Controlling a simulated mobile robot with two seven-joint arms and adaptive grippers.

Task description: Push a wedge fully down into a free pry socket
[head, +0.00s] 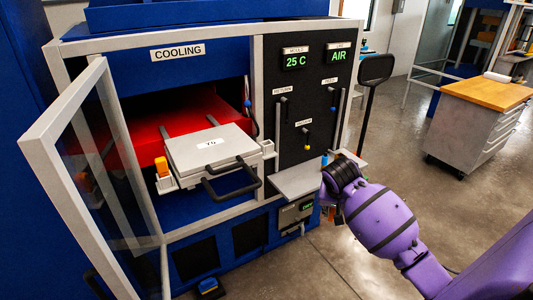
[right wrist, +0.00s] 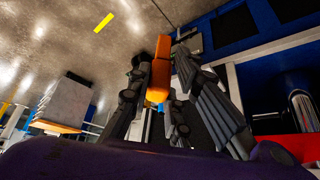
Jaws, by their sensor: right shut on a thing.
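The grey mould (head: 208,150) with a "Y4"-like label and black handles sits half out of the cooling bay. One orange wedge (head: 162,166) stands upright in the pry socket (head: 165,184) at the mould's left side. The right pry socket (head: 267,149), a pale bracket at the mould's right side, shows no wedge. My right gripper (head: 333,178) is right of and apart from that socket, by the small shelf. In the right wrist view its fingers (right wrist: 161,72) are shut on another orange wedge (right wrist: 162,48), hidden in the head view. My left gripper is not in view.
The open glass door (head: 95,165) stands at the left of the bay. A grey shelf (head: 300,178) projects below the black control panel (head: 300,100). A small blue object (head: 324,159) is at its right end. Open floor lies at right, before a wood-topped cabinet (head: 480,120).

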